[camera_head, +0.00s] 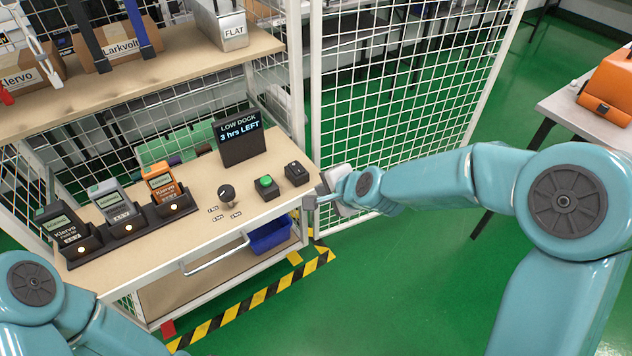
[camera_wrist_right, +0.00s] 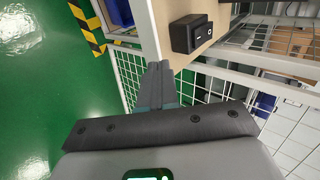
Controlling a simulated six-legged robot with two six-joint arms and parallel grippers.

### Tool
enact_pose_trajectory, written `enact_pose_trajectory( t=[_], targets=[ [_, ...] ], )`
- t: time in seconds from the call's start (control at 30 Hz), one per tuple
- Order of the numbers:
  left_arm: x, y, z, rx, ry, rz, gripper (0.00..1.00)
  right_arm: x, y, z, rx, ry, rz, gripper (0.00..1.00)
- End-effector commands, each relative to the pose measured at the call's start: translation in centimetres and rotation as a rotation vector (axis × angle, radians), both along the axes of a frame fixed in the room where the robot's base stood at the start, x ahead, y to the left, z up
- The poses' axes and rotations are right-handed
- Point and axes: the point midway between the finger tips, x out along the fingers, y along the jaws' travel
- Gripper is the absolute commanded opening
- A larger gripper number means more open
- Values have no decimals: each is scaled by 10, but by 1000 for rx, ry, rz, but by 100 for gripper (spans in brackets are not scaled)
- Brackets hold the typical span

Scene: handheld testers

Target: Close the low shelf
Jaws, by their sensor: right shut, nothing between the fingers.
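The low shelf (camera_head: 175,240) is a pale wooden deck with a white handle (camera_head: 215,254) at its front. A dark display (camera_head: 240,145) on it reads "LOW DOCK 3 hrs LEFT". Three testers stand in black docks: a dark one (camera_head: 60,222), a grey one (camera_head: 112,200) and an orange one (camera_head: 160,182). A knob (camera_head: 227,194), a green button (camera_head: 265,182) and a black rocker switch (camera_head: 296,173) line the right. My right gripper (camera_head: 319,192) is shut and empty by the shelf's right corner; in the wrist view the switch (camera_wrist_right: 190,33) is just beyond its fingertips. My left gripper is out of view.
An upper shelf (camera_head: 180,62) holds boxes and a "FLAT" bin (camera_head: 222,25). A blue bin (camera_head: 270,236) sits below the deck. White mesh panels (camera_head: 400,90) stand behind. An orange case (camera_head: 607,88) is on a right-hand table. The green floor in front is clear.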

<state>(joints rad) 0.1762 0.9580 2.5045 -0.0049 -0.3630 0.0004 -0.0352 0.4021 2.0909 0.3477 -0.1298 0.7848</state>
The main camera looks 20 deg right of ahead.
Motion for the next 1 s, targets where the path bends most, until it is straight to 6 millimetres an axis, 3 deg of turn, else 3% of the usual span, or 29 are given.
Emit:
enact_pose_trajectory(
  t=[0.07,0.3,1.0],
  targets=[
    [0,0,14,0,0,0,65,13,5,6,0,1,-1,0],
    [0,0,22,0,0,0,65,33,11,4,0,0,-1,0],
    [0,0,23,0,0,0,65,36,15,3,1,0,-1,0]
  ],
)
